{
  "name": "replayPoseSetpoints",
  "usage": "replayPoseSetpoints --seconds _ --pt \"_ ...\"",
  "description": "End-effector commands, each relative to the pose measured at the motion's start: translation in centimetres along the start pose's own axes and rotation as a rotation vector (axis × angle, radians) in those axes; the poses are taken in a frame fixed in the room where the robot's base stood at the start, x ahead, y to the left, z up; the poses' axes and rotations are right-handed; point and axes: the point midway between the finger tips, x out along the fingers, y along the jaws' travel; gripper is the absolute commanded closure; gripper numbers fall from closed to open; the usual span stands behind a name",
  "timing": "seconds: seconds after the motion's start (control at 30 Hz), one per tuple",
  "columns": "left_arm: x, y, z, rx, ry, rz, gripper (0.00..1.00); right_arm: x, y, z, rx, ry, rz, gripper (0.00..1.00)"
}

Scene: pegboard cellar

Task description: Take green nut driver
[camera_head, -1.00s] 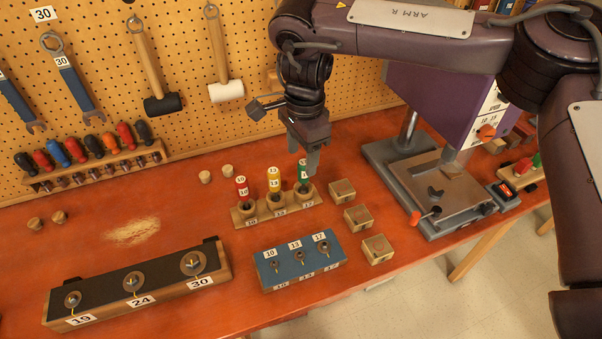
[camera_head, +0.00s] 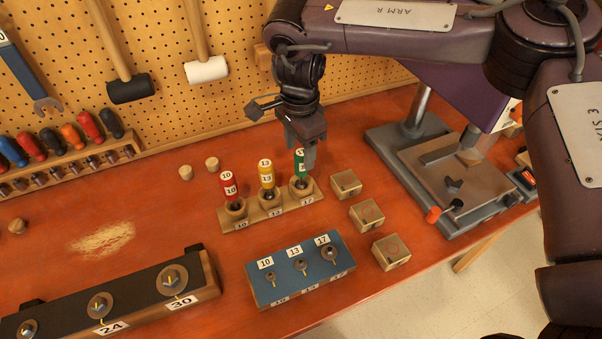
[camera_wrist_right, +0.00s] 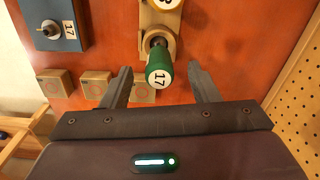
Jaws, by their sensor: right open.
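The green nut driver (camera_head: 300,165), labelled 17, stands upright in the right hole of a small wooden stand (camera_head: 270,211). My right gripper (camera_head: 306,156) is open, directly above and around its top in the head view. In the right wrist view, the green handle (camera_wrist_right: 159,72) lies between the two spread fingers (camera_wrist_right: 160,88), with a gap on each side. No contact shows. The red driver (camera_head: 229,186) labelled 10 and the yellow driver (camera_head: 266,174) labelled 13 stand in the same row to the left. My left gripper is not in view.
A blue block (camera_head: 300,272) with several numbered posts stands in front of the stand. Several small wooden cubes (camera_head: 367,215) sit to the right, beside the drill press base (camera_head: 463,180). The pegboard (camera_head: 160,105) rises behind. Open bench lies left of the stand.

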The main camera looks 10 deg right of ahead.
Motion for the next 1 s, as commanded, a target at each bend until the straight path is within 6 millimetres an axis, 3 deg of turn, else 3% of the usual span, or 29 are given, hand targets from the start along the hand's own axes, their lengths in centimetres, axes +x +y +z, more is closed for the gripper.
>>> replayPoseSetpoints --seconds 0.13,0.3,0.57,0.97,1.0 --pt "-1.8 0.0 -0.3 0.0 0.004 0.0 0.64 1.9 0.2 -0.4 0.001 0.0 0.005 0.45" --pt "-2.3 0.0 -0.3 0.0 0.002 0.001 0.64 4.1 0.2 -0.5 0.001 0.0 0.003 0.45" --pt "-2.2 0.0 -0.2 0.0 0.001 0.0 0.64 4.6 0.1 -0.5 0.0 0.0 0.0 0.45" --pt "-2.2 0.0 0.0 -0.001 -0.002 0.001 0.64 4.5 0.1 -0.5 0.001 0.0 0.0 0.95" --pt "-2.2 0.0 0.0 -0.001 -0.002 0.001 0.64 4.5 0.1 -0.5 0.001 0.0 0.0 0.95"
